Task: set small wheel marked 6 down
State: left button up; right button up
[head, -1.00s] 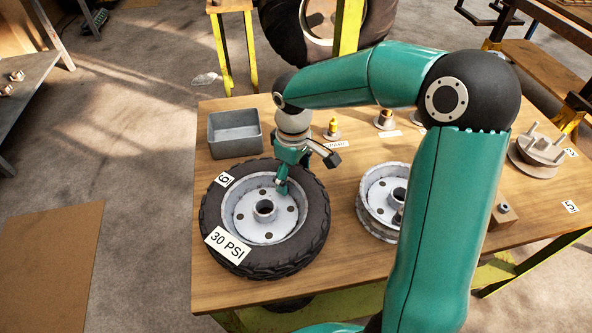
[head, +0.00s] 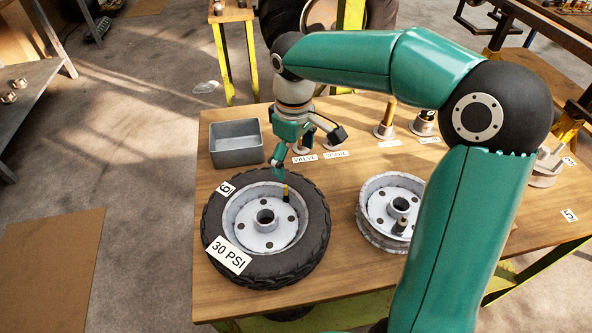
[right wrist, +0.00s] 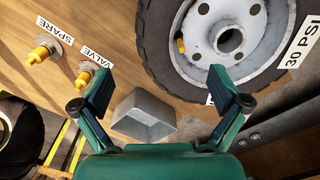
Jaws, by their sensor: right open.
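The small wheel marked 6 (head: 316,225) lies flat on the table, a black tyre around a pale rim (head: 265,240), with a "30 PSI" label. In the right wrist view the wheel (right wrist: 163,62) fills the upper right. A yellow-and-black valve piece (head: 286,193) stands at the rim's inner edge; it also shows in the wrist view (right wrist: 180,45). My right gripper (head: 308,152) is open and empty, above the table just behind the wheel and apart from it. Its spread fingers frame the wrist view (right wrist: 162,82). My left gripper is not in view.
A grey open bin (head: 236,160) stands behind the wheel. A second bare rim (head: 374,232) lies to its right. Yellow-topped pieces stand by the VALVE label (right wrist: 85,75) and the SPARE label (right wrist: 50,48). Free tabletop lies in front of the bare rim.

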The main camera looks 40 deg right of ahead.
jog(key=shift+r, duration=1.65)
